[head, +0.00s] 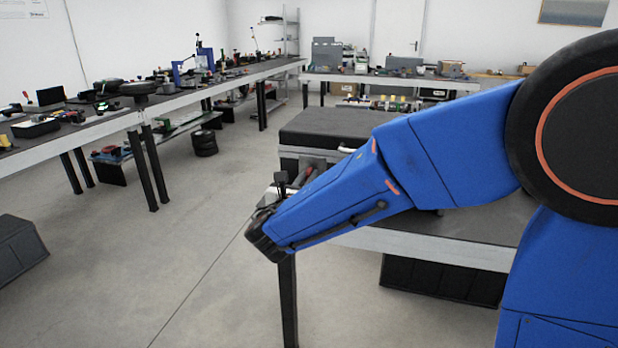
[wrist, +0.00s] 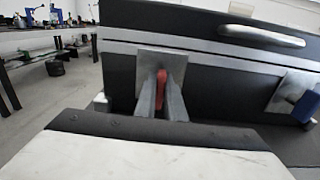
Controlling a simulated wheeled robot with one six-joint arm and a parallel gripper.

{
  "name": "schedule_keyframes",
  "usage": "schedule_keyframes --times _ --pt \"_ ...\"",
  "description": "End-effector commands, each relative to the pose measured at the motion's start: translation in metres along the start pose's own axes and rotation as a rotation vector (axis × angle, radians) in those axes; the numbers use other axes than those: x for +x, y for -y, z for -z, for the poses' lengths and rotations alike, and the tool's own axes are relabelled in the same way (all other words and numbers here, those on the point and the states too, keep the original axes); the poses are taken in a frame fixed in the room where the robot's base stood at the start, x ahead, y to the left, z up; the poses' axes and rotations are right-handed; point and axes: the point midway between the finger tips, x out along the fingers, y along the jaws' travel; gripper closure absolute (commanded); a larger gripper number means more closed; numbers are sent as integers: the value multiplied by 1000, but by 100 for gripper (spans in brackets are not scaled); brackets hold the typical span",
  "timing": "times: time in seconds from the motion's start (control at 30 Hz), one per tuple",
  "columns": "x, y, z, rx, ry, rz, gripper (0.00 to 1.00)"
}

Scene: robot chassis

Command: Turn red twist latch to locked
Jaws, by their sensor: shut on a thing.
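The red twist latch (wrist: 161,88) shows in the wrist view on a metal plate (wrist: 150,60) on the front of a dark case (wrist: 120,80). Its red handle stands roughly upright. My gripper (wrist: 161,100) is shut on the red handle, one grey finger on each side. In the head view, the case (head: 335,128) stands on a bench, and my arm hides much of its front. The latch's contact with the fingers is not clear in the head view.
A blue latch (wrist: 304,105) on another plate is at the right of the case front, with a silver handle (wrist: 262,36) above. Workbenches with many items line the left (head: 140,105) and back. Open floor (head: 190,250) lies to the left.

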Motion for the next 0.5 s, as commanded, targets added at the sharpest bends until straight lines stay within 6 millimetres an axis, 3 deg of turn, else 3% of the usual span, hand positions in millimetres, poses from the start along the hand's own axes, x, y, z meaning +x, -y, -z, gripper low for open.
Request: schedule_keyframes --times 0.5 --pt "0 2 1 344 0 0 100"
